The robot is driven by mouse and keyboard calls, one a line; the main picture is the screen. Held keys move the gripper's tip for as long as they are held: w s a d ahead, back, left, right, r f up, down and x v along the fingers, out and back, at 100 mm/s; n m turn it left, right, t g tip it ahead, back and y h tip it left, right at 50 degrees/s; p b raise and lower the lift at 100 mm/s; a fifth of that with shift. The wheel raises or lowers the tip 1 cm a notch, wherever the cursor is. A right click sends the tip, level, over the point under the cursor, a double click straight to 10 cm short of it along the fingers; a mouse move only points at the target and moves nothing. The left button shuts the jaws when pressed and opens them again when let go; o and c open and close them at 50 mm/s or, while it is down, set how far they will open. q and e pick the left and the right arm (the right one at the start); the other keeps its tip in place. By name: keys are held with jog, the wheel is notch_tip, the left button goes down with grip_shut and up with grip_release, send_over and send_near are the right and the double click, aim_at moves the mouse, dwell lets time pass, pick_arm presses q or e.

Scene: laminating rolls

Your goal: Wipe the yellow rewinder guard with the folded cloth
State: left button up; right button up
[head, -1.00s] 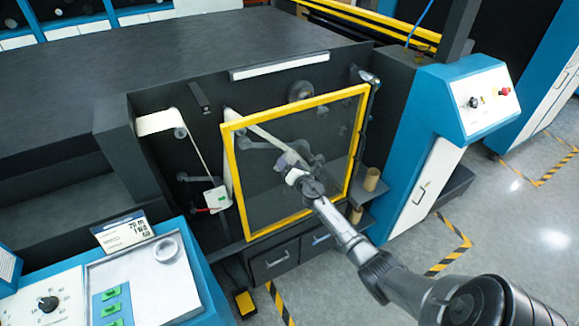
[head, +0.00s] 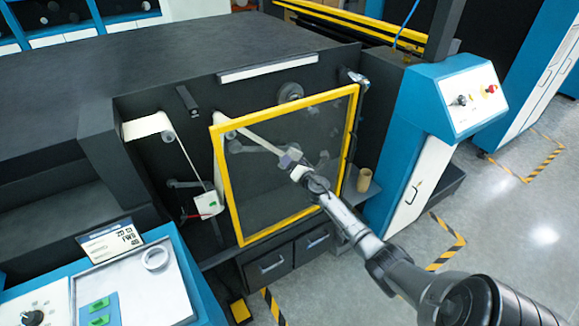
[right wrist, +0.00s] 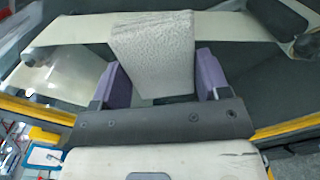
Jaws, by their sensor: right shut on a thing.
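The yellow rewinder guard (head: 221,185) is a yellow frame around a see-through panel on the front of the dark machine. Its yellow edge also shows at both sides in the right wrist view (right wrist: 287,126). My right gripper (head: 289,160) is in front of the panel, near its middle. Its purple fingers are shut on the folded cloth (right wrist: 155,50), a pale grey speckled pad that sticks out beyond the fingertips. I cannot tell whether the cloth touches the panel. In the head view the gripper mostly hides the cloth. My left gripper is not in view.
A blue control cabinet (head: 410,150) stands right of the guard. A cardboard core (head: 364,180) sits on a side shelf. Drawers (head: 270,266) are below the guard. A blue console with a tray (head: 135,285) is at lower left.

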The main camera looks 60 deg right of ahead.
jog(key=shift+s+d+b, duration=0.25)
jog(key=shift+s+d, duration=0.1)
jog(key=shift+d, duration=0.25)
jog(key=shift+s+d+b, duration=0.25)
jog(key=shift+s+d, duration=0.05)
jog(key=shift+d, duration=0.3)
jog(key=shift+s+d+f+b, duration=0.1)
jog(key=shift+s+d+b, duration=0.4)
jog(key=shift+d, duration=0.4)
jog(key=shift+s+d, duration=0.3)
jog(key=shift+d, duration=0.1)
jog(key=p+v, duration=0.2)
jog(key=v, duration=0.4)
jog(key=shift+a, duration=0.15)
